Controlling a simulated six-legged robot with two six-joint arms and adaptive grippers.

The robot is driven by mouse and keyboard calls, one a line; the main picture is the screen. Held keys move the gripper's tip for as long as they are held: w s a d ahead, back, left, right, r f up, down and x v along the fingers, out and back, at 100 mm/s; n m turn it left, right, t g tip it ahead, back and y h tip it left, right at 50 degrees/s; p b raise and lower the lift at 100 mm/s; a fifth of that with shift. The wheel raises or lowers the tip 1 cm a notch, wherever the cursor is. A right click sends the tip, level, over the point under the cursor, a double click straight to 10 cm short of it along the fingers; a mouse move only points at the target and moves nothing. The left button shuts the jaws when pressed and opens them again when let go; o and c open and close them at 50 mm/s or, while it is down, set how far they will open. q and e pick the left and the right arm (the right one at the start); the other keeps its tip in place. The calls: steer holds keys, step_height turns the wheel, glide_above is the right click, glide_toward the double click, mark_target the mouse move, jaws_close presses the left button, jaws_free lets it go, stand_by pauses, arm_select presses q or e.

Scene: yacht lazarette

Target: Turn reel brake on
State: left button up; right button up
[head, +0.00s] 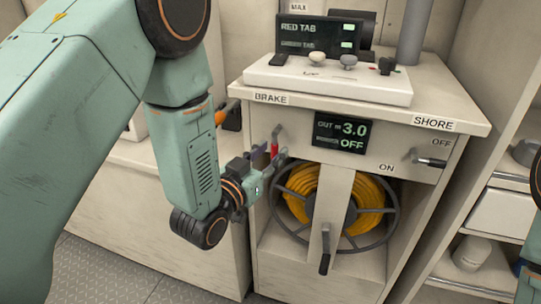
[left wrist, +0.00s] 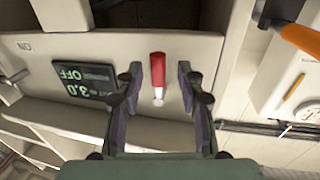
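The reel brake is a small red-handled lever (head: 275,147) on the cabinet front, below the BRAKE label (head: 271,98). In the left wrist view the red handle (left wrist: 158,72) ends in a pale tip and lies between my fingers. My left gripper (head: 270,158) is at the lever; in the left wrist view its fingers (left wrist: 158,82) are open, one on each side, with gaps to the handle. The display (head: 341,133) reads OUT 3.0 and OFF. My right gripper is out of view.
A black-handled SHORE lever (head: 430,161) is right of the display, between OFF and ON labels. A crank handle (head: 325,250) hangs in front of the reel. A white panel (head: 330,83) with knobs lies on top. An orange-handled thing (left wrist: 301,38) shows beside the gripper in the wrist view.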

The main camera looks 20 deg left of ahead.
arm_select(q)
steer(key=shift+w+d, duration=0.2)
steer(key=shift+w, duration=0.05)
steer(key=shift+a, duration=0.1)
steer(key=shift+c, duration=0.2)
jaws_close()
stand_by(0.4)
